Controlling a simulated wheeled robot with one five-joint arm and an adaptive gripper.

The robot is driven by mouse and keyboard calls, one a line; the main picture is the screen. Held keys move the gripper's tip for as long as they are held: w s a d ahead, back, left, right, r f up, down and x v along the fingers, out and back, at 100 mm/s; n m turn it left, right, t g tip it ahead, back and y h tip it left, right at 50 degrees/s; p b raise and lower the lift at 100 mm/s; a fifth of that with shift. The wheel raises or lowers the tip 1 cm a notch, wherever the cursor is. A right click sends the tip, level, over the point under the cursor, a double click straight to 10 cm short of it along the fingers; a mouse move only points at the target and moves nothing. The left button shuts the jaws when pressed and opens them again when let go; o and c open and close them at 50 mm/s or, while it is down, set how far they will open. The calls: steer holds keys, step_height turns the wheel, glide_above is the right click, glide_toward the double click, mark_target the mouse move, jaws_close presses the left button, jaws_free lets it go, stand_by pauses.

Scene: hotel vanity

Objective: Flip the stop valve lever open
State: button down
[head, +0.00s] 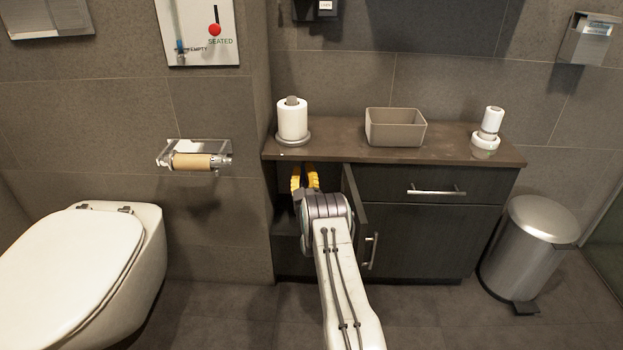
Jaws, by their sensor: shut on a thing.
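My gripper (305,178) has yellow fingers and reaches into the dark opening at the left end of the vanity cabinet, just under the countertop. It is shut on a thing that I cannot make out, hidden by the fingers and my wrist. I cannot see the stop valve or its lever in the head view; the inside of the cabinet is dark and mostly covered by my arm. The cabinet door (357,215) stands swung open just right of my gripper.
The countertop (345,150) overhangs the opening and holds a paper roll on a stand (292,120), a beige bin (395,128) and a white bottle (490,124). A toilet (90,250) stands left, a steel bin (530,245) right. A wall panel (200,25) reads "SEATED" and "EMPTY".

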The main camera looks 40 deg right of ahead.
steer(key=shift+w+f+n, duration=0.1)
steer(key=shift+f+n, duration=0.05)
steer(key=shift+n, duration=0.15)
steer(key=c, duration=1.1)
jaws_free()
steer(key=shift+a, duration=0.1)
steer(key=v, duration=1.2)
